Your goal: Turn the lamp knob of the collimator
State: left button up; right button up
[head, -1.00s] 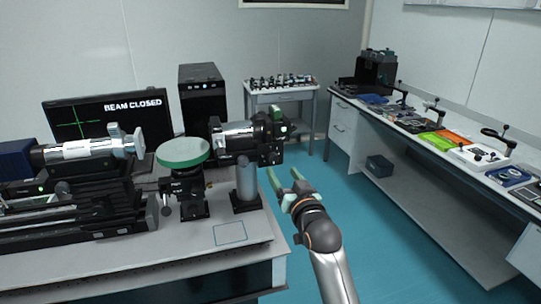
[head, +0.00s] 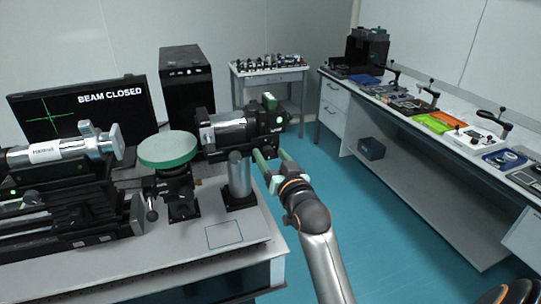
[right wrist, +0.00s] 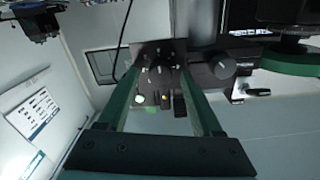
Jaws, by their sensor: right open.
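The collimator (head: 228,132), a black and silver tube instrument, stands on a grey post on the left optical table. Its black rear end (head: 268,124) faces right. In the right wrist view that rear panel (right wrist: 150,52) shows several small dark knobs and a bright pale-green spot; I cannot tell which one is the lamp knob. My right gripper (head: 271,161) is open and empty just below and in front of the rear end. In the right wrist view its green fingers (right wrist: 160,78) point at the panel, one on each side, apparently without touching.
A green round disc (head: 168,149) on a mount and another tube instrument (head: 62,150) stand left of the collimator. A monitor (head: 70,110) behind reads "BEAM CLOSED". A long bench (head: 395,118) with tools runs along the right. The blue floor between is free.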

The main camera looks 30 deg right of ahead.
jog(key=shift+c, duration=0.4)
grip_shut()
jog(key=shift+n, duration=0.4)
jog(key=n, duration=0.3)
jog(key=shift+n, duration=0.3)
jog(key=shift+a+n, duration=0.1)
jog(key=shift+n, duration=2.1)
